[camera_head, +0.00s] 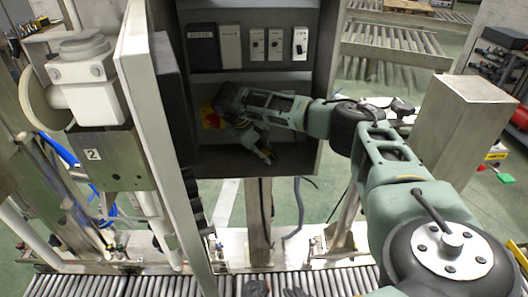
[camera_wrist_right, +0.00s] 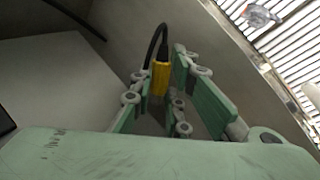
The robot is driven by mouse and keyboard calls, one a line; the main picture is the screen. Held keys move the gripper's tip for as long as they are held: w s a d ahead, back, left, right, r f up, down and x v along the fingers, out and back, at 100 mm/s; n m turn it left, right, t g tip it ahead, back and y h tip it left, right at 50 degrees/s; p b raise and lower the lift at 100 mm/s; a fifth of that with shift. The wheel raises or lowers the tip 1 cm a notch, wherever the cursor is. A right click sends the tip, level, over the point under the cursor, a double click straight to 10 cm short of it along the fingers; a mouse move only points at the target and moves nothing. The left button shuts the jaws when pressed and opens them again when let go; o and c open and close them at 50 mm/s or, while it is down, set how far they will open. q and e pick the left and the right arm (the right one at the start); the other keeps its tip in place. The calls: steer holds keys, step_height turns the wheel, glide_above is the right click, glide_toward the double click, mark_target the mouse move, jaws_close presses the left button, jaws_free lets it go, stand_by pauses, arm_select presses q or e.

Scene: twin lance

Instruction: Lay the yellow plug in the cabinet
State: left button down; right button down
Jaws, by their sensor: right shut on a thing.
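The grey cabinet (camera_head: 255,160) stands open in the middle of the head view, its door swung out to the left. My right arm reaches into its lower space from the right. My right gripper (camera_head: 262,150) is inside that lower space, above the cabinet floor. In the right wrist view it is shut on the yellow plug (camera_wrist_right: 160,78), which sits between the green fingers with a black cable arching up from it. In the head view I cannot clearly tell the plug from the gripper. My left gripper is not in view.
A row of dark and white switch modules (camera_head: 256,45) fills the shelf above my gripper. A red and yellow part (camera_head: 210,117) shows at the cabinet's left. The cabinet door (camera_head: 155,130) stands at the left. A roller conveyor (camera_head: 320,280) runs in front, below the cabinet.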

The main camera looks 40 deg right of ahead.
steer(key=c, duration=1.6)
jaws_free()
steer(key=shift+a+r, duration=0.1)
steer(key=v, duration=1.1)
steer(key=shift+w+a+r, duration=0.1)
steer(key=shift+a+r, duration=0.05)
steer(key=shift+r, duration=0.2)
